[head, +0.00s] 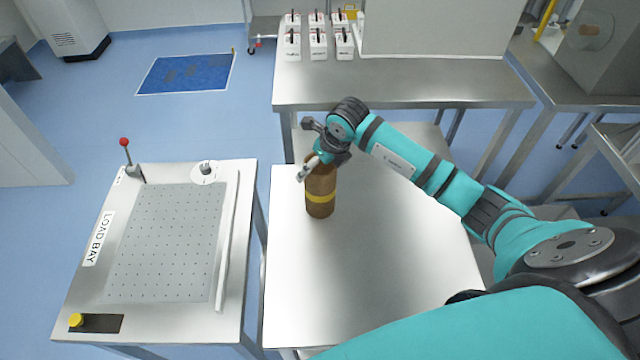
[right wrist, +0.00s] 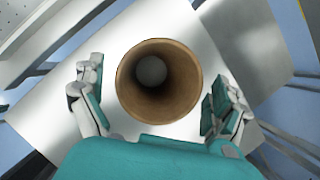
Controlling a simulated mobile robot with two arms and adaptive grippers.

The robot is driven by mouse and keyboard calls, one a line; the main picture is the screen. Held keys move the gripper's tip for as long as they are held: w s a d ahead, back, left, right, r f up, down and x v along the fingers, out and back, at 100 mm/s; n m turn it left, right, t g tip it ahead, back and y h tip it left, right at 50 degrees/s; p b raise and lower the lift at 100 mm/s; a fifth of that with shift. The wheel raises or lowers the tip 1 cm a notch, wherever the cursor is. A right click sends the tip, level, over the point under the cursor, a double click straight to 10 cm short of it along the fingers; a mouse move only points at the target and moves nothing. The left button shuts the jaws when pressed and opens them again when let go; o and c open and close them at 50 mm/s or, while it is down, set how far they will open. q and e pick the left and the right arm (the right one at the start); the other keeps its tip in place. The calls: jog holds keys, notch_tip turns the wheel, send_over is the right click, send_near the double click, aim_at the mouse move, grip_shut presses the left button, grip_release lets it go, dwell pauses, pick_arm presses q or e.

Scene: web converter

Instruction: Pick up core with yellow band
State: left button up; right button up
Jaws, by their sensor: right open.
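The brown core with a yellow band (head: 320,197) stands upright on the steel table (head: 375,270) in the head view. My right gripper (head: 312,165) is at the core's top end, coming from above. In the right wrist view, the core's open round end (right wrist: 160,80) shows between the two fingers of the right gripper (right wrist: 160,100), which are open with a gap on each side. Through the hollow core, a pale surface shows at its bottom. My left gripper is not in view.
The load bay table (head: 75,285) with a perforated plate, a red-knobbed lever (head: 125,143) and a yellow button (head: 76,320) stands at the left. A back table (head: 400,88) holds several white boxes (head: 317,42). The steel table around the core is clear.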

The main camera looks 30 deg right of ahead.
jog(key=c, duration=1.6)
jog(key=shift+o, duration=0.2)
jog(key=shift+r, duration=0.2)
